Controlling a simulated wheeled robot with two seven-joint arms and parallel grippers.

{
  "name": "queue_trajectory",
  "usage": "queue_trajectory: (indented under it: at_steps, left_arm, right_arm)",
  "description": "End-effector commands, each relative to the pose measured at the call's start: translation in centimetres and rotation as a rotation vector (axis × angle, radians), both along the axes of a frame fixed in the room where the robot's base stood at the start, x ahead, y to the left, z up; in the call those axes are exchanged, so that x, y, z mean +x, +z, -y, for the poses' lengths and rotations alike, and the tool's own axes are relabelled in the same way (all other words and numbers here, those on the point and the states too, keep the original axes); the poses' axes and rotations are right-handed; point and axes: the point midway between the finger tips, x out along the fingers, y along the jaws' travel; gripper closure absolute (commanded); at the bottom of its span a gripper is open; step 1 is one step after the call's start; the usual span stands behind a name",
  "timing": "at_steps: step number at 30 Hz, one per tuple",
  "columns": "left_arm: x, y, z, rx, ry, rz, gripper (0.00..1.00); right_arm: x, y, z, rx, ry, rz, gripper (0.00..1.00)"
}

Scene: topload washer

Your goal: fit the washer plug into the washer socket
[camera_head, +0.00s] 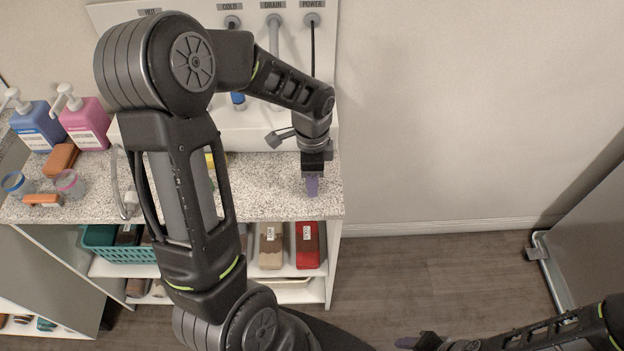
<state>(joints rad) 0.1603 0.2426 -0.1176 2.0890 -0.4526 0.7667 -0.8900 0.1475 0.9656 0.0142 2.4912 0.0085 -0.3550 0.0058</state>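A wall panel (352,12) at the top carries the label POWER above a round grey fitting (312,19). A black cable (313,48) hangs from this fitting and passes behind my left arm. I cannot tell whether the fitting is the washer plug, the socket or both joined. My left gripper (312,186) points down over the right end of the speckled counter, with purple fingertips. Its finger gap and any held thing cannot be made out.
The counter (265,190) holds blue (38,128) and pink (85,125) pump bottles and small jars at left. A teal basket (110,246) and a red package (307,245) sit on the shelf below. Open floor (430,270) lies right of the counter.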

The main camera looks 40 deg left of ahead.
Motion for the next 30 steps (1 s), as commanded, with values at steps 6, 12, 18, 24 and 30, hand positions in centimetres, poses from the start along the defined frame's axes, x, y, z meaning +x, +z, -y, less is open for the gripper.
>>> queue_trajectory:
  at_steps: [6,12,18,24,30]
  left_arm:
    - [0.0,0.0,0.0,0.000,0.000,0.000,0.79]
    - [0.0,0.0,0.0,0.000,0.000,0.000,0.95]
    - [0.0,0.0,0.0,0.000,0.000,0.000,1.00]
    - [0.0,0.1,0.0,0.001,0.000,0.001,1.00]
    - [0.1,1.6,0.0,0.001,0.000,0.005,1.00]
  right_arm:
    - [0.0,0.0,0.0,0.000,0.000,0.000,0.47]
    - [0.0,0.0,0.0,0.000,0.000,0.000,0.47]
    - [0.0,0.0,0.0,0.000,0.000,0.000,0.47]
    - [0.0,0.0,0.0,0.000,0.000,0.000,0.47]
    - [0.0,-0.3,0.0,0.001,0.000,0.001,0.47]
